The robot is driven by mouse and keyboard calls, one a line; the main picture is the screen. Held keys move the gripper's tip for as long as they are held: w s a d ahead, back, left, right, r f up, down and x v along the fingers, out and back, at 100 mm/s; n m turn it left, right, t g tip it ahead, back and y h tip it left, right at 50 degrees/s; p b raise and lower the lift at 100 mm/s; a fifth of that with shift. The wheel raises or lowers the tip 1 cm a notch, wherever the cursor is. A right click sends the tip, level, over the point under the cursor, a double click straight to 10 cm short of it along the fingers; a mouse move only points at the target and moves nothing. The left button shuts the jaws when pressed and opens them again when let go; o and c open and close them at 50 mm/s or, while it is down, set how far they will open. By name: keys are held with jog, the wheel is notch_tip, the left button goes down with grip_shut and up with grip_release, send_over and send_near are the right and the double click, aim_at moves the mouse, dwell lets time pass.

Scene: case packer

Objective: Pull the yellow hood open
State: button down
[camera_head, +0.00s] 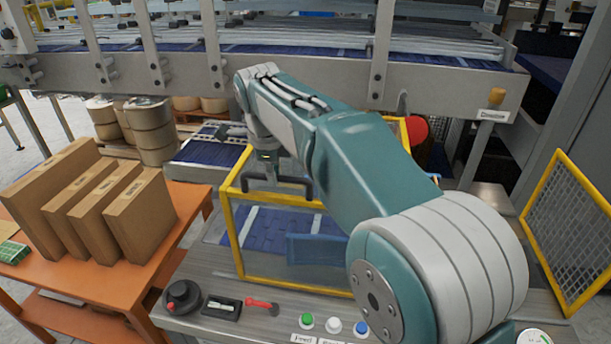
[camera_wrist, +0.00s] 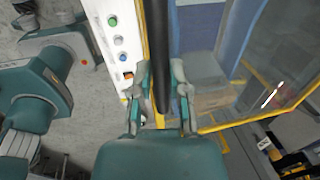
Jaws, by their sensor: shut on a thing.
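The yellow hood (camera_head: 231,235) is a yellow frame with clear panels over a blue conveyor, in the middle of the head view. Its yellow edge also shows in the wrist view (camera_wrist: 248,119). A dark handle bar (camera_head: 297,181) is at the top of the hood. My gripper (camera_head: 268,172) is at this bar, partly hidden by its own wrist. In the wrist view my gripper (camera_wrist: 161,88) has its fingers on both sides of the dark bar (camera_wrist: 162,45) and is shut on it. My arm hides the hood's right part in the head view.
An orange table (camera_head: 60,240) with several cardboard boxes (camera_head: 140,215) stands at left. A control panel with knobs and colored buttons (camera_head: 306,321) lies in front of the hood. A yellow mesh guard (camera_head: 575,235) is at right. A metal conveyor rail (camera_head: 440,85) crosses behind.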

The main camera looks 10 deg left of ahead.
jog(key=shift+a, duration=0.9)
jog(key=c, duration=0.6)
grip_release()
jog(key=shift+r, duration=0.1)
notch_tip(320, 180, up, 11)
jog(key=s, duration=0.2)
jog(key=shift+r, duration=0.2)
